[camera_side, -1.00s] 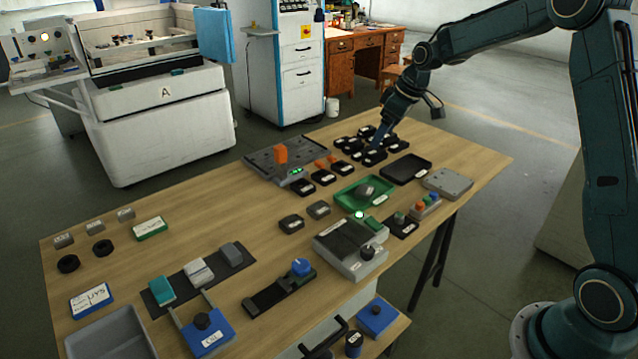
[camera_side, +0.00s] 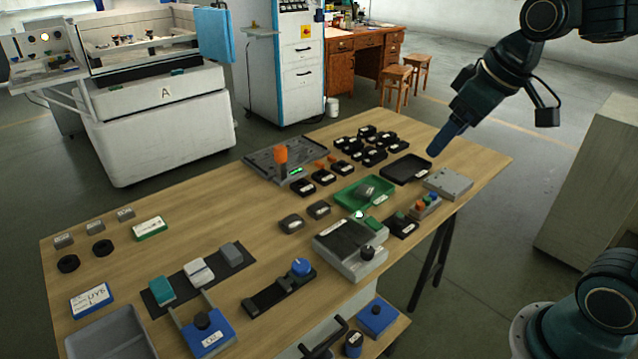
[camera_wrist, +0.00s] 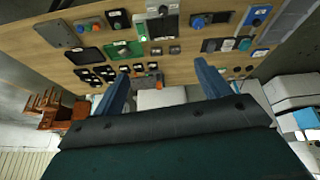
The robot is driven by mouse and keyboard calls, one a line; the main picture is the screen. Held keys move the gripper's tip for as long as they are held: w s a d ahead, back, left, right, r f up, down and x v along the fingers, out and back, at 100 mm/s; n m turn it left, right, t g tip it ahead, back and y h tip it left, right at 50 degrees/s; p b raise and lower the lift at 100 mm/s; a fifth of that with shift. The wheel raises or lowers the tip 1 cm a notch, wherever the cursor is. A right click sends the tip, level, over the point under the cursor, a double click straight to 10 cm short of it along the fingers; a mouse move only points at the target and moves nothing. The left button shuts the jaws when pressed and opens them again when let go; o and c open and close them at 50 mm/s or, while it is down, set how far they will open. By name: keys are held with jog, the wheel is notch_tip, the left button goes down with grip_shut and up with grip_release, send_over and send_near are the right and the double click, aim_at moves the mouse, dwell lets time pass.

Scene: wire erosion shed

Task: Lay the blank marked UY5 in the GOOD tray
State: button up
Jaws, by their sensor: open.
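The green tray (camera_side: 351,201) lies right of the table's middle with one dark grey block (camera_side: 366,190) in it; it also shows in the wrist view (camera_wrist: 109,50). I cannot read a GOOD label on it. Several small black pieces with pale labels (camera_side: 372,157) stand in a group behind it. Their markings are too small to read, so I cannot tell which block is UY5. My gripper (camera_side: 432,152) is above the right end of the table, near the black tray (camera_side: 388,176). In the wrist view its two blue fingers (camera_wrist: 160,76) are apart with nothing visible between them.
The black tray looks empty. A grey plate (camera_side: 449,182) and a button box (camera_side: 424,206) lie right of the green tray. A dark fixture plate with an orange post (camera_side: 281,155) stands at the back. Two loose dark blocks (camera_side: 291,223) lie on bare wood.

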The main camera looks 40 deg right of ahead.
jog(key=s+a+f+m, duration=0.1)
jog(key=s+a+f, duration=0.1)
jog(key=s, duration=0.9)
jog(key=shift+f+t, duration=0.2)
jog(key=shift+t, duration=0.1)
dwell(0.6)
